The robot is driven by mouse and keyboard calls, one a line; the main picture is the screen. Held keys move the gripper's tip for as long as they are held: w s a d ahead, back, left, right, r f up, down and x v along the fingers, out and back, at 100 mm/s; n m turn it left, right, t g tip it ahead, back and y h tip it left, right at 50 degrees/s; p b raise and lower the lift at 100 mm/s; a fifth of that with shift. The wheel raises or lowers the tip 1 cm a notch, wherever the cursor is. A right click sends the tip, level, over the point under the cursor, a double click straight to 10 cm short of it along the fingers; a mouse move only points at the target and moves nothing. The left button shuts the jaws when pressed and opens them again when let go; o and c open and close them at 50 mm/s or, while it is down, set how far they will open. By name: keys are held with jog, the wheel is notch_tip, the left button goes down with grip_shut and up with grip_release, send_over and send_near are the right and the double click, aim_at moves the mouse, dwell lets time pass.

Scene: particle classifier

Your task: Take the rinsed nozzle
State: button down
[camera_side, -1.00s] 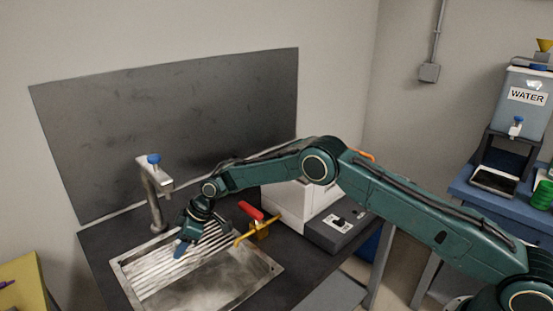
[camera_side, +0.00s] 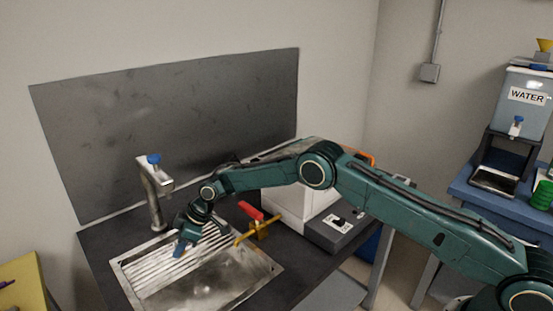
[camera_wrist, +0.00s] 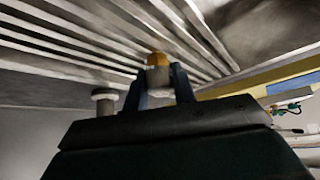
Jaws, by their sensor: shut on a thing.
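The nozzle (camera_wrist: 158,75) shows in the wrist view, with a yellow-orange end and a pale grey body. It sits between the two blue fingers of my gripper (camera_wrist: 160,84), which are shut on it. In the side view my gripper (camera_side: 180,249) points down at the ribbed drainboard (camera_side: 160,278) on the left of the metal sink. The nozzle cannot be made out in the side view. I cannot tell whether it still touches the ribs.
A tap (camera_side: 153,195) with a blue knob stands behind the gripper. A yellow valve with a red handle (camera_side: 251,211) is close on the right. A dark splashback (camera_side: 170,125) rises behind the sink. The sink basin (camera_side: 215,290) is empty.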

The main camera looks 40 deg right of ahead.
jog(key=shift+r, duration=0.2)
jog(key=shift+r, duration=1.55)
jog(key=s, duration=1.8)
